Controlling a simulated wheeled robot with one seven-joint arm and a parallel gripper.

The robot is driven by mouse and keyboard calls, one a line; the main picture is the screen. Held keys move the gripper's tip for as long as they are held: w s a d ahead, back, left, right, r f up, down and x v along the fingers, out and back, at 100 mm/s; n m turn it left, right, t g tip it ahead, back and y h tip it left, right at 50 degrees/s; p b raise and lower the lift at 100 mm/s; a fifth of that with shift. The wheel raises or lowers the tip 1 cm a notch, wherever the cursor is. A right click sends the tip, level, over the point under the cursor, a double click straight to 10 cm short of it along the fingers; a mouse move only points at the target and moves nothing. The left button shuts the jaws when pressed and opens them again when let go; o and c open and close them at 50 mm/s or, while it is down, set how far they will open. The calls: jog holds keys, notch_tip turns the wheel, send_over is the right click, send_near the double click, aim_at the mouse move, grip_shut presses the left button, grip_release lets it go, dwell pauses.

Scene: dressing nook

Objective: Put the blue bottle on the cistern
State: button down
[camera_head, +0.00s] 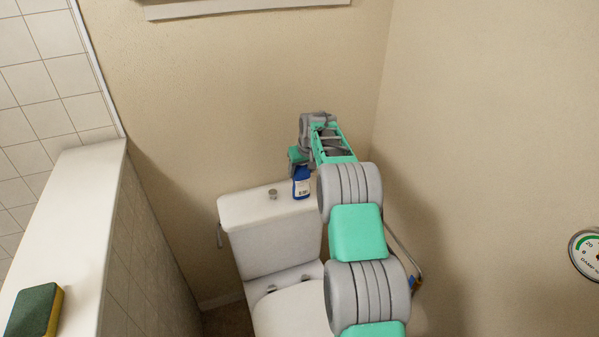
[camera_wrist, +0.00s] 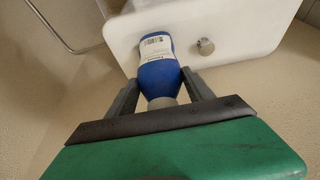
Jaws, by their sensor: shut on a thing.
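The blue bottle (camera_head: 301,183) has a white label and appears upright at the right part of the white cistern lid (camera_head: 245,206). In the wrist view the bottle (camera_wrist: 158,75) sits between the two fingers of my gripper (camera_wrist: 160,88), which is shut on it near its neck. Its base overlaps the cistern top (camera_wrist: 235,30) there; whether it touches the lid I cannot tell for certain. In the head view my gripper (camera_head: 298,160) is above the bottle and partly hides its top.
A round flush button (camera_head: 272,193) is on the lid, left of the bottle; it also shows in the wrist view (camera_wrist: 205,46). The toilet seat (camera_head: 292,308) is below. A tiled half wall (camera_head: 75,220) with a sponge (camera_head: 35,312) stands left. Walls are close behind and right.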

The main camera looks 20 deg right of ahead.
jog(key=shift+d+r, duration=0.25)
jog(key=shift+f, duration=0.3)
jog(key=shift+c, duration=2)
grip_release()
jog(key=shift+a, duration=0.1)
jog(key=shift+r, duration=0.1)
